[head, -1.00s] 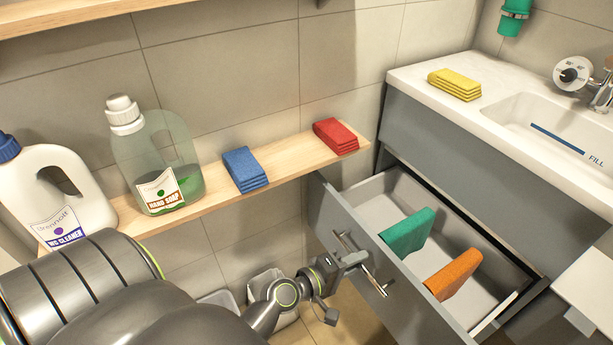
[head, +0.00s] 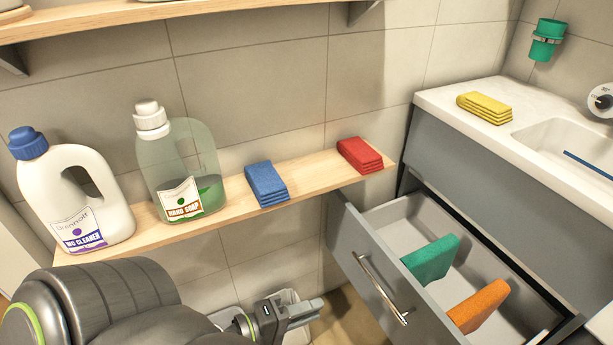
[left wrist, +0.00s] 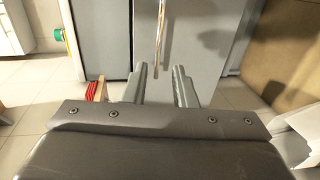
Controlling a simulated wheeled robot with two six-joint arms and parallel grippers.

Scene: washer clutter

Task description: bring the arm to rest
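My left gripper (head: 312,308) is at the lower middle of the head view, left of the open drawer (head: 352,236) and apart from its metal handle (head: 383,290). In the left wrist view my left gripper (left wrist: 160,76) shows two fingers spread apart with nothing between them. The handle (left wrist: 161,35) and grey drawer front (left wrist: 190,50) are ahead of the fingers. My right gripper is in neither view.
The drawer holds a green cloth (head: 430,259) and an orange cloth (head: 479,306). The wooden shelf (head: 318,171) carries a blue cloth (head: 266,184), a red cloth (head: 360,155), a hand soap bottle (head: 180,165) and a white cleaner bottle (head: 75,195). A yellow cloth (head: 484,107) lies beside the sink.

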